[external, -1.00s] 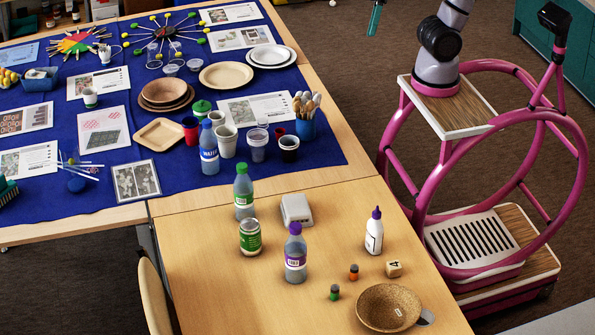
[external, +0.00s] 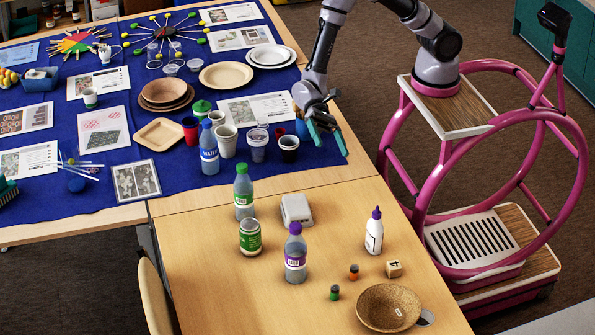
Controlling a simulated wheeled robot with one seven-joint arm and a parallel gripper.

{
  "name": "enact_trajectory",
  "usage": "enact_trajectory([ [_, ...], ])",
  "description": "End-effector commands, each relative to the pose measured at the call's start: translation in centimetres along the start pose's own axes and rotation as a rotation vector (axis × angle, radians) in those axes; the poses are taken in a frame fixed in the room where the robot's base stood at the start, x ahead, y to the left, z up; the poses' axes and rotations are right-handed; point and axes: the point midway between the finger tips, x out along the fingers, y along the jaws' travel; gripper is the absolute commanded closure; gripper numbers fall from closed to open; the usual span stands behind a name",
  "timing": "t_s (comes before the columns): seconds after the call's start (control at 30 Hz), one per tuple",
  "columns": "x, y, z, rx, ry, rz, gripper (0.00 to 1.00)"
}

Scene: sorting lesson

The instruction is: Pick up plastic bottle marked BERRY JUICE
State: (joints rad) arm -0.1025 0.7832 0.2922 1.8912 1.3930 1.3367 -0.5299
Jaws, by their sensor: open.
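A grey bottle with a purple cap and purple-banded label (external: 295,258) stands upright on the bare wooden table; its print is too small to read. A similar bottle with a green cap and green label (external: 243,196) stands behind it to the left. A bottle with a blue cap (external: 209,152) stands on the blue cloth, with a label that seems to read WATER. I cannot tell by the lettering which is BERRY JUICE. My gripper (external: 331,149), with teal fingers, is open and empty over the right edge of the cloth, behind and apart from the purple-capped and green-capped bottles.
Cups and a brush holder crowd the cloth near my gripper. The front left of the table is clear.

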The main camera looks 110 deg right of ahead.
Motion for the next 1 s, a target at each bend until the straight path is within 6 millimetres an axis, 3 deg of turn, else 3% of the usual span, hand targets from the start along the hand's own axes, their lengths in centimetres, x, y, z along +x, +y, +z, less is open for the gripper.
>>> enact_trajectory([
  [0.03,1.2,0.5,-2.5,0.059,-0.015,-0.047,0.0],
  [0.1,2.5,0.8,-5.5,0.131,-0.03,-0.125,0.0],
  [0.3,5.2,3.2,-15.2,0.338,-0.025,-0.36,0.0],
  [0.53,5.8,8.2,-25.2,0.525,0.049,-0.594,0.0],
  [0.63,5.7,9.9,-27.8,0.568,0.079,-0.653,0.0],
  [0.73,5.6,10.7,-29.0,0.589,0.095,-0.684,0.0],
  [1.0,8.4,8.9,-30.4,0.591,0.098,-0.692,0.0],
])
